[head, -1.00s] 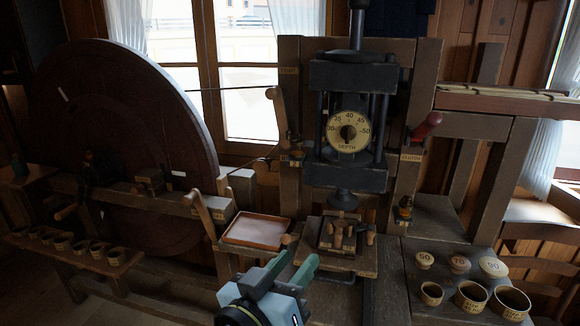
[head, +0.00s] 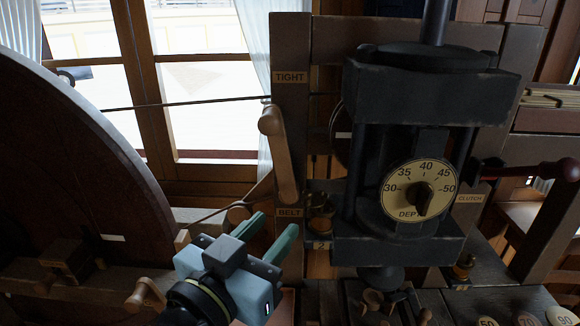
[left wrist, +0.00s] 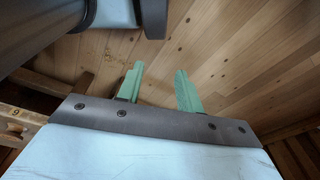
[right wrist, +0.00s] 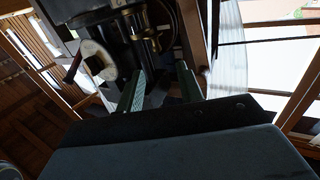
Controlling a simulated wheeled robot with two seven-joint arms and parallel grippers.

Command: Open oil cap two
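A small brass oil cup (head: 320,212) sits on the left post of the press, just above a tag reading 2; whether its cap is open or closed is too small to tell. My right gripper (head: 276,230) is open and empty, a little left of and below this cup in the head view, apart from it. In the right wrist view, a brass fitting (right wrist: 150,40), likely the cup, shows beyond the open fingers (right wrist: 160,78). My left gripper (left wrist: 159,84) is open and empty over wooden planks, seen only in the left wrist view.
A second brass cup (head: 463,267) stands at the lower right of the press. The wooden TIGHT/BELT lever (head: 285,160) hangs close above my right gripper. The depth dial (head: 418,190) and red-handled clutch lever (head: 540,172) are right; the big wheel (head: 70,150) is left.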

